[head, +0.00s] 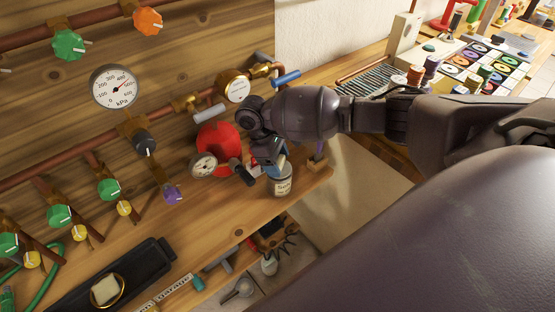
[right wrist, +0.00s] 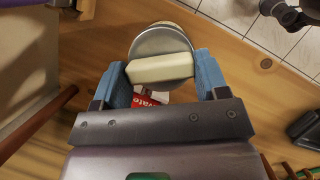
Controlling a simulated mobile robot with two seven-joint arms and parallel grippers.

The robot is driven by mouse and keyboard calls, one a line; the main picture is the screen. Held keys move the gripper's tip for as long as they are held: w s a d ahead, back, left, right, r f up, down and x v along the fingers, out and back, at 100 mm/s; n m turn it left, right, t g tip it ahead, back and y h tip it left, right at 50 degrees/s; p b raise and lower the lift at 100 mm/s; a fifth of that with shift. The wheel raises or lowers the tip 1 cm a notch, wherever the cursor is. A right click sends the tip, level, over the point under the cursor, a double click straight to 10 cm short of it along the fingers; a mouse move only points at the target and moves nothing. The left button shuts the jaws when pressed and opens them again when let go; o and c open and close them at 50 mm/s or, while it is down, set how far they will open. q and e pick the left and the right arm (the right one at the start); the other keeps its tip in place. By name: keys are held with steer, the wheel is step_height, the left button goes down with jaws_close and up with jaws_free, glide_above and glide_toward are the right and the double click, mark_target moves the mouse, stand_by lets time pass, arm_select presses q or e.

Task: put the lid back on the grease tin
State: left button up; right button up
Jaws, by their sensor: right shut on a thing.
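The grease tin (head: 283,186) is a small grey can with a pale label, upright near the bench's front edge. My right gripper (head: 278,166) is just above the tin in the head view. In the right wrist view its blue fingertips (right wrist: 161,75) are shut on the cream bar handle (right wrist: 160,68) of a round grey lid (right wrist: 160,42). The lid hides most of what is under it, and I cannot tell whether it touches the tin. My left gripper is not in view.
A black tray (head: 75,292) at lower left holds a brass-rimmed round piece with a cream block. The bench's front edge drops to a tiled floor (head: 305,240).

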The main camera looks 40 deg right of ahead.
steer(key=o, duration=1.1)
steer(key=shift+c, duration=0.2)
steer(key=shift+o, duration=0.3)
